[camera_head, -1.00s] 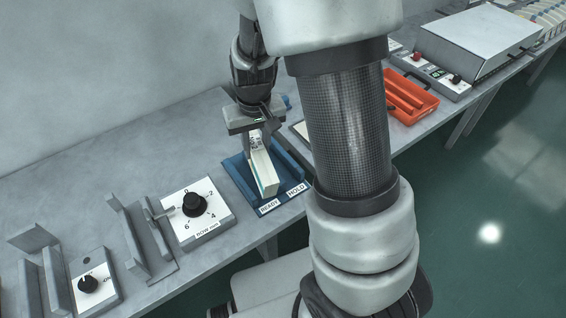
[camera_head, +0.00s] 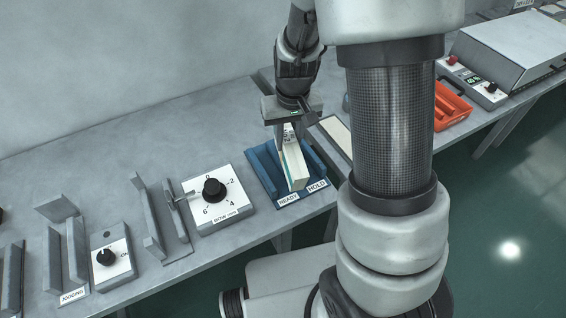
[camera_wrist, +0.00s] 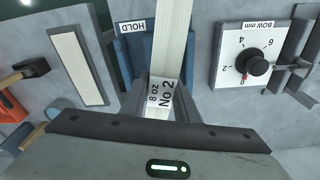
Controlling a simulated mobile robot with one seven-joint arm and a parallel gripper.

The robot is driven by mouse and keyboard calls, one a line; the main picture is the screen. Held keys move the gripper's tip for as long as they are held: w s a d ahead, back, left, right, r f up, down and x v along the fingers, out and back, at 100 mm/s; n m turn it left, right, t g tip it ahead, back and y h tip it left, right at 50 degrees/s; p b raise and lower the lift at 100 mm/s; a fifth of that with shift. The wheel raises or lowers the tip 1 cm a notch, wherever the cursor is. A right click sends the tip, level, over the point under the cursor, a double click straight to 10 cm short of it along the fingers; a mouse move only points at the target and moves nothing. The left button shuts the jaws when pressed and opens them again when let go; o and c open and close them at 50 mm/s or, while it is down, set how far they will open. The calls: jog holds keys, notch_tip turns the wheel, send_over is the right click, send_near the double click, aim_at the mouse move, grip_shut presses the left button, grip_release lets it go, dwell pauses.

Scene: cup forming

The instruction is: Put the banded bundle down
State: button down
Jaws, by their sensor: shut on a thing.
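The banded bundle (camera_head: 292,168) is a long, pale stack with a teal edge and a white label. The label reads "8 oz No 2" in the wrist view (camera_wrist: 160,93). My gripper (camera_head: 287,126) is shut on its rear end from above. The bundle is over the blue two-lane tray (camera_head: 262,171), near the middle, its long side running toward the front edge. READY (camera_head: 288,200) and HOLD (camera_head: 317,185) labels mark the tray's front. In the wrist view the bundle hides the READY side. I cannot tell whether the bundle touches the tray floor.
A dial box marked BOW mm (camera_head: 219,199) stands just left of the tray. A pale flat pad (camera_head: 337,136) lies to its right, with an orange tray (camera_head: 452,106) beyond. Metal guides (camera_head: 160,222) stand at left. My arm hides part of the bench.

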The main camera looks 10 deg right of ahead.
jog(key=w+a+r+n+b, duration=0.2)
jog(key=w+a+n, duration=0.1)
jog(key=a, duration=0.1)
notch_tip(320, 180, down, 8)
jog(key=shift+a+f, duration=0.15)
jog(key=shift+f, duration=0.1)
dwell(0.3)
jog(key=shift+w+f, duration=0.1)
jog(key=shift+f, duration=0.1)
jog(key=c, duration=1.4)
grip_release()
jog(key=shift+o, duration=0.2)
